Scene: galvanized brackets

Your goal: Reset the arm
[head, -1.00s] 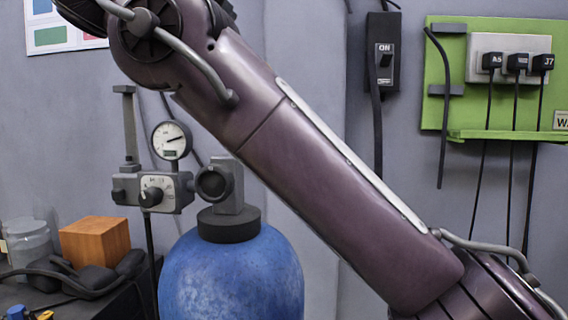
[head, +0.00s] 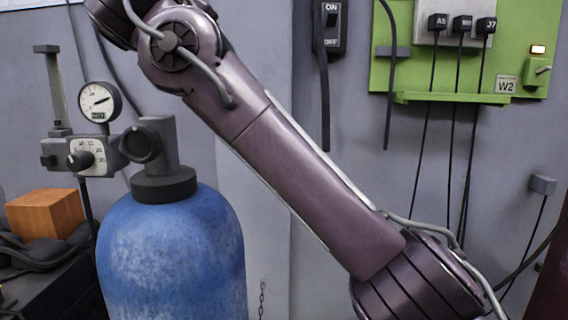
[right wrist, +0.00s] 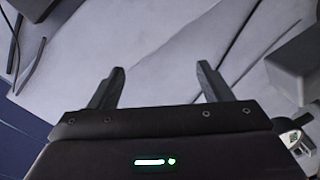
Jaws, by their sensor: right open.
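A large purple jointed arm (head: 300,185) crosses the head view diagonally, from a round elbow joint at upper left to a ribbed lower joint at lower right. A grey hose runs along both joints. Its outer end is cut off at the top. My right gripper (right wrist: 160,68) is open in the right wrist view, with nothing between its fingers and grey surfaces beyond. It does not show in the head view. My left gripper is not in view.
A blue tank (head: 172,255) with a gauge (head: 99,101) stands at left, near a wooden block (head: 45,212).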

